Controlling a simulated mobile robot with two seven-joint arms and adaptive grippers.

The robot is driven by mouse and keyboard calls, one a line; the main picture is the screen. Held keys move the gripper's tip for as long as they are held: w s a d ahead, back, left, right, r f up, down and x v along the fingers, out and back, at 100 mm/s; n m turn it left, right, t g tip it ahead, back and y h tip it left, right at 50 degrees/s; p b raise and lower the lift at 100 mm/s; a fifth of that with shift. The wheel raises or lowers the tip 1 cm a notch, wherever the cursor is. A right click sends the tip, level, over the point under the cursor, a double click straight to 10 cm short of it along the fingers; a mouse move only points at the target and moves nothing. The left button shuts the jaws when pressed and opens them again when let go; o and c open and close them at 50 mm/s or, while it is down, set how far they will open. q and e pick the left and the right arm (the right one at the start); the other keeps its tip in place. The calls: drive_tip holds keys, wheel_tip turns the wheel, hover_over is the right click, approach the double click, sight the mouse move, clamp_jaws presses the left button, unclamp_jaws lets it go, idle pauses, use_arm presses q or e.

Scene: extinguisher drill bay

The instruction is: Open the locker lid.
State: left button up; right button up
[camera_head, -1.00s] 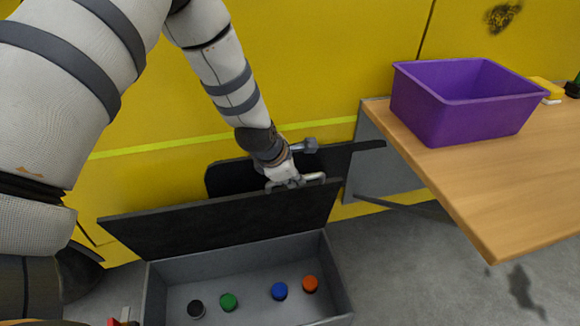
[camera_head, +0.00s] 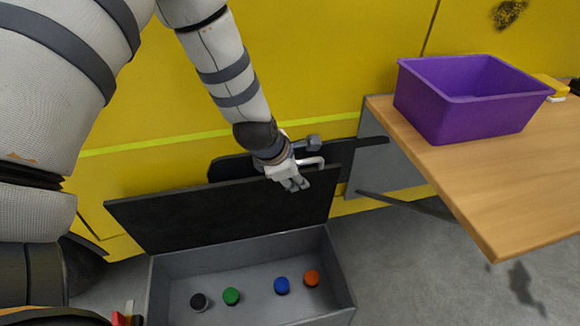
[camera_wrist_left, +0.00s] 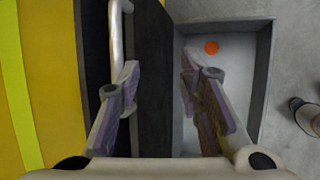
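The locker (camera_head: 165,285) is a grey box on the floor with its black lid (camera_head: 190,218) standing raised at the back edge. Several round coloured pieces lie inside. A silver bar handle (camera_head: 312,161) is on the far side of the lid, near its top right; it also shows in the left wrist view (camera_wrist_left: 117,45). My left gripper (camera_head: 300,186) is at the lid's top edge. In the left wrist view its fingers (camera_wrist_left: 160,88) are spread, the lid between and below them, with the handle beside the left finger. Whether they touch the lid is unclear. My right gripper is not in view.
A wooden table (camera_head: 480,190) with a purple bin (camera_head: 465,115) stands at the right. A yellow wall (camera_head: 330,60) is close behind the lid. A dark cylindrical thing (camera_wrist_left: 305,117) shows at the right of the wrist view.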

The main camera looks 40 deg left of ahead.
use_arm(q)
drive_tip(key=v, duration=0.9)
drive_tip(key=shift+r, duration=0.25)
drive_tip(key=shift+s, duration=0.15)
